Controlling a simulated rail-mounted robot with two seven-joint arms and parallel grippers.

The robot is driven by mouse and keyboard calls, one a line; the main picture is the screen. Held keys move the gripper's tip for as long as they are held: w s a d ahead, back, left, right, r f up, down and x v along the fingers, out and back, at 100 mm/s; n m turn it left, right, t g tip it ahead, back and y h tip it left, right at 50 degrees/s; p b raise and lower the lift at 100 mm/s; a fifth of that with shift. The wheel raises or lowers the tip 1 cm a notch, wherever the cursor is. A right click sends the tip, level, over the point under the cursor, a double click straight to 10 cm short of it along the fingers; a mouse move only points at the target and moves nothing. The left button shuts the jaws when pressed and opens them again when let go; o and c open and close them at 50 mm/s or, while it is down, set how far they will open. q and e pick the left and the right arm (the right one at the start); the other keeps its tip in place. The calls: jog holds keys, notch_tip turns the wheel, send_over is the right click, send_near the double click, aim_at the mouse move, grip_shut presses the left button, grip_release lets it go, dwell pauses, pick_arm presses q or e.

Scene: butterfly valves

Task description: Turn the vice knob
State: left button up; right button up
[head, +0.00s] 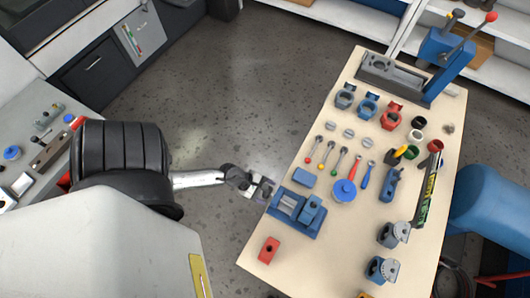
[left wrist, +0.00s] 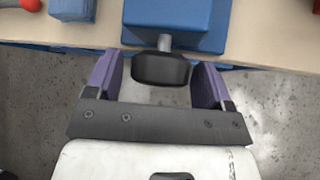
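The blue vice (head: 297,212) sits at the near left edge of the wooden table. In the left wrist view its blue body (left wrist: 180,22) is at the top, and its black knob (left wrist: 160,70) on a short grey shaft sticks out past the table edge. My left gripper (head: 264,190) is at that edge beside the vice. Its two purple fingers are open on either side of the knob, with a visible gap on each side. In the head view the knob is hard to make out. My right gripper is in neither view.
The wooden table (head: 262,240) also holds a blue round lidded piece (head: 344,191), a red block (head: 269,250), several coloured-handled tools and a blue lever press (head: 446,55). A grey workbench (head: 30,140) stands at the left. Open floor lies between them.

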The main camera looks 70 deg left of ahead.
pick_arm(q)
jog(key=c, duration=0.8)
jog(key=shift+r, duration=0.1)
